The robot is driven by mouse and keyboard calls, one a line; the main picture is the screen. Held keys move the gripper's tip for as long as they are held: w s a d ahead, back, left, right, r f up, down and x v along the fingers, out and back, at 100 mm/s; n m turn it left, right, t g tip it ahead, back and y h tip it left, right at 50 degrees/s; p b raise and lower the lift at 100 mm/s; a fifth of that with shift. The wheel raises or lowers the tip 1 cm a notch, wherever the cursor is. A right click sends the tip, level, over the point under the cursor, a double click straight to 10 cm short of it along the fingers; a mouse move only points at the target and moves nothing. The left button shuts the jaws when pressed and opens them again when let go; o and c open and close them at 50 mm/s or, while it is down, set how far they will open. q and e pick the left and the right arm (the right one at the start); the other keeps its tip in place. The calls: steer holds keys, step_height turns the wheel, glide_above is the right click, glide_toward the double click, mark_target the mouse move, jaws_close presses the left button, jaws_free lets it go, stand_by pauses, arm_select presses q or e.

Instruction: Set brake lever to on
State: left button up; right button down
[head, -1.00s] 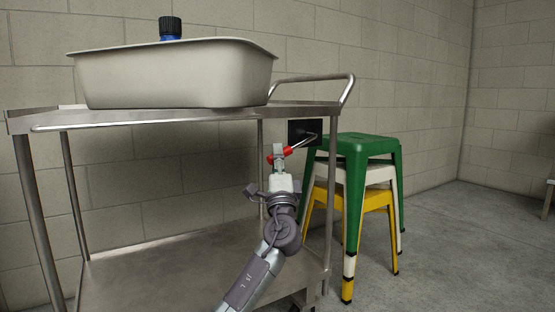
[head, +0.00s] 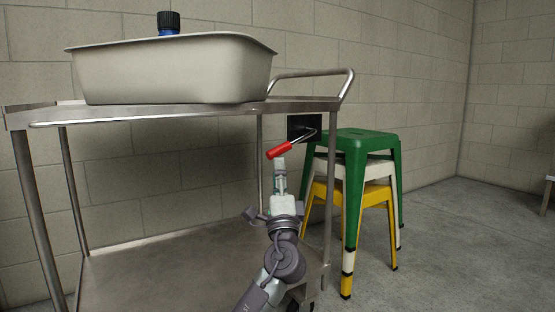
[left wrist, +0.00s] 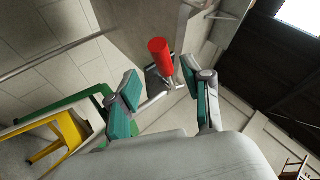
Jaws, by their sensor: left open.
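The brake lever has a red grip (head: 279,150) on a bent metal rod that comes from a black plate (head: 300,127) under the right end of the cart's top shelf. The lever slopes down to the left in the head view. My left gripper (head: 280,166) is just below the red grip, pointing up at it, open and empty. In the left wrist view the red grip (left wrist: 161,54) stands ahead of and between the open fingers (left wrist: 165,92), apart from them. My right gripper is not in view.
A steel cart (head: 180,116) carries a large pale basin (head: 175,72) and a blue bottle with a black cap (head: 168,23). Stacked green, white and yellow stools (head: 365,145) stand close to the cart's right side. Open floor lies at the right.

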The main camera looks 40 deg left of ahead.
arm_select(q)
steer(key=v, duration=0.5)
steer(key=shift+s+d+f, duration=0.2)
